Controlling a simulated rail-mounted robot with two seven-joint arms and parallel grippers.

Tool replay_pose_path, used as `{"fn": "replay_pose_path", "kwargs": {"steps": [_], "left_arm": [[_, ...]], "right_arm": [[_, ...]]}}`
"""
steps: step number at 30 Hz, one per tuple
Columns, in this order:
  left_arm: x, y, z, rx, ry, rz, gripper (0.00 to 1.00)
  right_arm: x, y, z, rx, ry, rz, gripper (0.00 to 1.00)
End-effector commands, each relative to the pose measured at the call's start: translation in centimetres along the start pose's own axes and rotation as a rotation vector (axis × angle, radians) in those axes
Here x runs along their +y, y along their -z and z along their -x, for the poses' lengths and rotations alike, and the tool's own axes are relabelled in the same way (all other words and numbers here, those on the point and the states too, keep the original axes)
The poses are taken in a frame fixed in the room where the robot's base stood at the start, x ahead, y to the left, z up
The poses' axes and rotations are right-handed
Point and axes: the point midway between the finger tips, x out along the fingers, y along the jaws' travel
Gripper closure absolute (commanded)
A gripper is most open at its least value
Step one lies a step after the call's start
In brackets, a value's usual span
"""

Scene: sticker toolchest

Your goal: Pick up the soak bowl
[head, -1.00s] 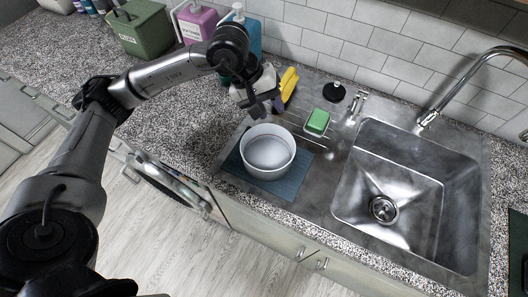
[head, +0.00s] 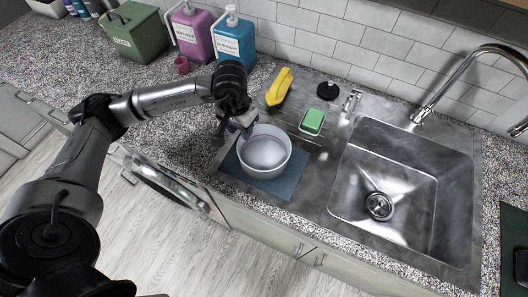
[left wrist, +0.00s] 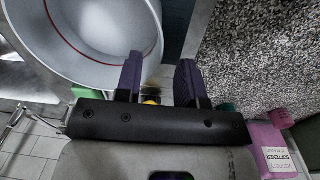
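The soak bowl (head: 264,149) is white and round with a thin red line inside. It stands upright on a blue-grey mat (head: 285,187) left of the sink. My left gripper (head: 238,126) is at the bowl's upper left rim in the head view. In the left wrist view the bowl (left wrist: 95,35) fills the upper left, and the gripper's two purple fingers (left wrist: 160,75) are spread apart. One finger overlaps the bowl's rim and the other is outside it. I cannot tell whether either touches the bowl. My right gripper is not in view.
A green sponge (head: 312,121) and a yellow bottle (head: 279,87) lie behind the bowl. The steel sink (head: 385,200) with its tap (head: 465,75) is to the right. Purple (head: 191,32) and blue (head: 233,40) bottles and a green bin (head: 136,33) stand at the back left.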

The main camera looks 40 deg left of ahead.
Motion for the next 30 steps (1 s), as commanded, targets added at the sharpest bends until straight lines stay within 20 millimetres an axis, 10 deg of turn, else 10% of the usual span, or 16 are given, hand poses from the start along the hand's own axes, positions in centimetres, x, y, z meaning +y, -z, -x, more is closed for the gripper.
{"fn": "replay_pose_path", "kwargs": {"steps": [30], "left_arm": [[0.2,0.2,-6.3,0.001,-0.001,0.001,0.66]], "right_arm": [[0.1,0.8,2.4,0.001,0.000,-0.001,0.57]]}}
